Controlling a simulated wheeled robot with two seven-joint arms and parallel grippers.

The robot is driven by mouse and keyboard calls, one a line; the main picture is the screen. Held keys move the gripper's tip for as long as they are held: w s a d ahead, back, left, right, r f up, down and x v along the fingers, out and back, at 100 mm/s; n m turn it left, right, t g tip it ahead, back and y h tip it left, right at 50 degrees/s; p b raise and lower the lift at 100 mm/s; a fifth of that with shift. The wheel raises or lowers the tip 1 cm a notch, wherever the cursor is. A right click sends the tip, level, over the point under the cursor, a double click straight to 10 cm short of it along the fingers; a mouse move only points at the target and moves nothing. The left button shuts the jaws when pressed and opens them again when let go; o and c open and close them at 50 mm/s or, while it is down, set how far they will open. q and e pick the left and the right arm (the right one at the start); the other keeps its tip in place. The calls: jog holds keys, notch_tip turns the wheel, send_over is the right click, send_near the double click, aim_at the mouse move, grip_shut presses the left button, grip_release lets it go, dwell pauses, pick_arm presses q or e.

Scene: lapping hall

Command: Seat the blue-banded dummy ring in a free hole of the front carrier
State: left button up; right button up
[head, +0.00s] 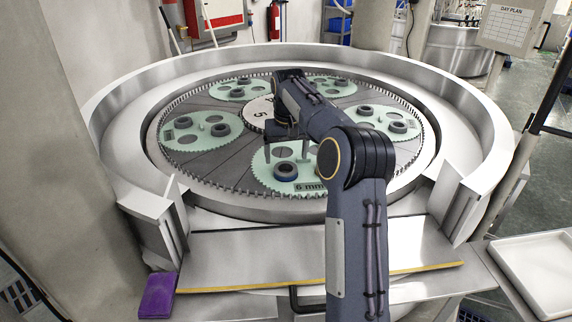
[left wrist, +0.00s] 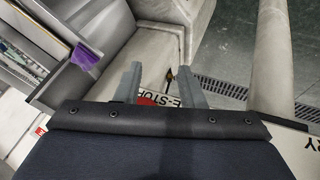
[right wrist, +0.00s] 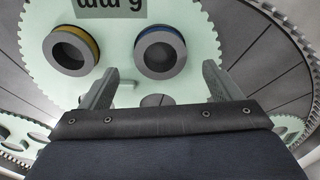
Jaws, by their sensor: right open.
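The front carrier (head: 262,184) is a pale green toothed disc marked 6 mm, partly hidden in the head view by my right arm. The blue-banded ring (head: 285,172) is grey and lies on it; it also shows in the right wrist view (right wrist: 160,52). I cannot tell whether it sits in a hole. A yellow-banded ring (right wrist: 72,50) lies beside it. A dark round hole (right wrist: 157,101) shows nearer my wrist. My right gripper (head: 286,152) is open and empty above the carrier, just behind the blue-banded ring. My left gripper (left wrist: 160,72) is open and empty, away from the plate.
Several other green carriers (head: 180,142) with grey rings stand around the centre hub (head: 259,112). A raised metal rim (head: 110,140) surrounds the plate, with a gap at the front. An empty white tray (head: 540,262) is at right.

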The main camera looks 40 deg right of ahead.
notch_tip(320, 180, up, 7)
jog(key=s+a+r+n+t+y, duration=0.1)
jog(key=s+a+r+t, duration=0.1)
jog(key=s+a, duration=0.5)
jog(key=s+a+f+n+t+y, duration=0.1)
jog(key=s+a+f, duration=0.5)
jog(key=s+a, duration=0.3)
jog(key=s+a+f+n+t+y, duration=0.1)
jog(key=s+a+f, duration=0.6)
jog(key=s, duration=0.8)
jog(key=a+y, duration=0.1)
jog(key=a, duration=0.2)
jog(key=shift+s+n+p, duration=0.3)
jog(key=shift+s, duration=0.05)
jog(key=shift+s, duration=0.1)
